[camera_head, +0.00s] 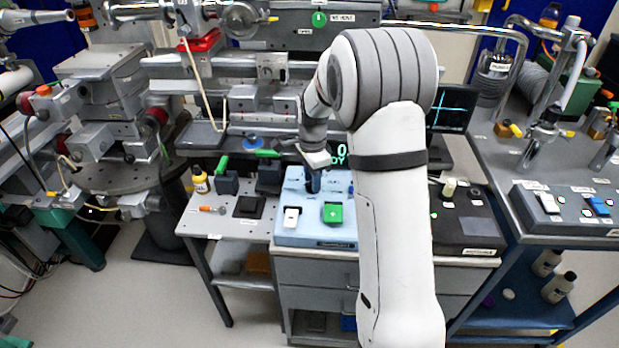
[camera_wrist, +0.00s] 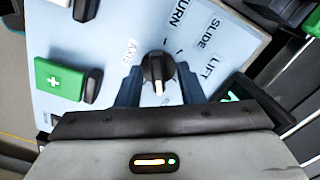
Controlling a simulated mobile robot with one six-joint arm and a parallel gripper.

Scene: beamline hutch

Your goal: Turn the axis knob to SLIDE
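The black axis knob (camera_wrist: 156,70) is on the pale blue control panel (camera_wrist: 112,28), beside the printed word AXIS. The labels TURN, SLIDE and LIFT are printed around its upper right side in the wrist view. A white mark on the knob points down in that view, toward my gripper's body; I cannot tell which setting it selects. My gripper (camera_wrist: 160,82) has one dark finger on each side of the knob, with small gaps showing, so it looks open around it. In the head view my gripper (camera_head: 314,182) is at the back of the panel (camera_head: 312,240), and hides the knob.
A dark box (camera_head: 467,225) stands to the right. A small table (camera_head: 225,228) with a yellow bottle (camera_head: 200,180) stands left.

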